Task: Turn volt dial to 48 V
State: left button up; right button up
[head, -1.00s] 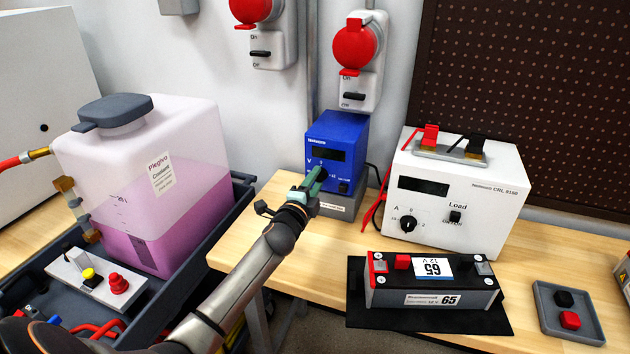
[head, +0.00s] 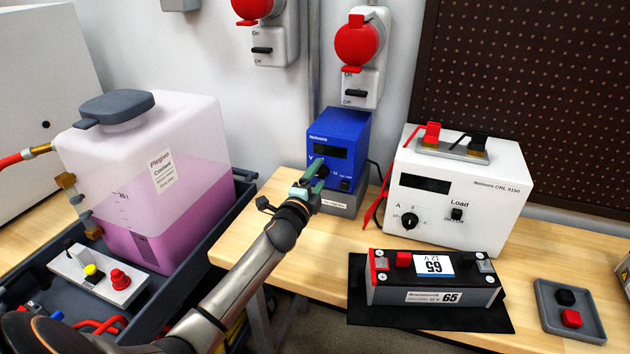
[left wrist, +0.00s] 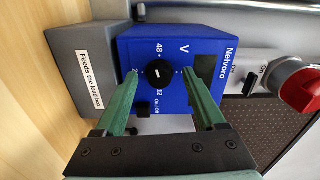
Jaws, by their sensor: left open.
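The blue power supply (head: 337,135) stands on a grey block at the back of the bench. Its black volt dial (left wrist: 159,73) shows in the left wrist view, with a V and printed numbers including 48 and 12 around it. The dial's pointer is too small to read surely. My left gripper (left wrist: 162,78) is open, with one green finger on each side of the dial; I cannot tell whether they touch it. In the head view the left gripper (head: 316,182) is in front of the supply's face and partly hides the dial. My right gripper is not in view.
A white load unit (head: 460,190) stands to the right, with a battery (head: 433,280) on a black mat in front. A coolant tank (head: 130,180) sits in a dark tray at left. Red sockets (head: 357,45) are on the wall. Bare bench (head: 275,220) lies around my left arm.

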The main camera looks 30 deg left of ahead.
pick_arm(q)
jog(key=v, duration=1.2)
jog(key=shift+s+d, duration=0.15)
jog(key=shift+s, duration=0.05)
jog(key=shift+r, duration=0.1)
